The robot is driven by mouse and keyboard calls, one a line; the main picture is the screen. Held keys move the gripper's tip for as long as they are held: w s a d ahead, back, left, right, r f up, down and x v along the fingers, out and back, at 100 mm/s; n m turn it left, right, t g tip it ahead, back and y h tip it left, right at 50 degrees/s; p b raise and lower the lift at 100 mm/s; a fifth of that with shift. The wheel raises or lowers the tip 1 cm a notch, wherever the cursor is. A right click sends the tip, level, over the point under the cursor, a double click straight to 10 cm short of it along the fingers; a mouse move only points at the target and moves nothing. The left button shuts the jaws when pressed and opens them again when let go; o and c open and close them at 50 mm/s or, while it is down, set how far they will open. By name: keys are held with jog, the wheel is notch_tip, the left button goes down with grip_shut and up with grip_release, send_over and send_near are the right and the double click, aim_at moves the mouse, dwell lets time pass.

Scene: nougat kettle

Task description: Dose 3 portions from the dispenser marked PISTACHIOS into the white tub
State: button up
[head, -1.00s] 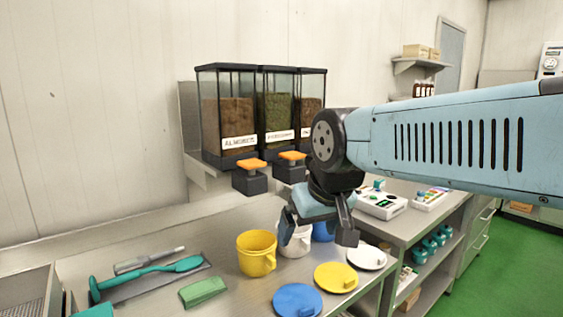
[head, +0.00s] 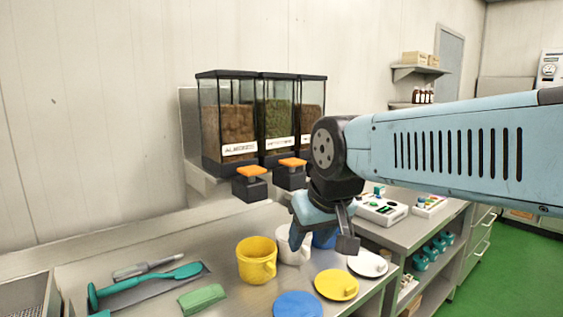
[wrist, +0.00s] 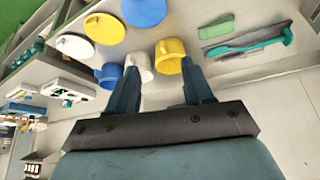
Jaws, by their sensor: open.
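The middle dispenser (head: 278,112) holds green contents; its label is blurred but fits PISTACHIOS. It stands on a wall shelf between two dispensers with brown contents; the left one's label looks like ALMONDS. The white tub (head: 291,252) stands on the steel bench, partly hidden behind my gripper, between a yellow tub and a blue tub. It also shows in the wrist view (wrist: 141,66). My gripper (head: 324,236) is open and empty, in front of and above the tubs. In the wrist view its fingers (wrist: 160,84) reach toward the white and yellow tubs, with nothing between them.
Orange-topped levers (head: 252,171) jut out below the dispensers. The yellow tub (head: 256,262) stands left of the white one. Yellow (head: 337,285), blue (head: 298,306) and white (head: 367,263) lids lie in front. A green block (head: 203,298) and a teal utensil (head: 150,280) lie at left.

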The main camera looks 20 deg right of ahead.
grip_shut()
dwell(1.1)
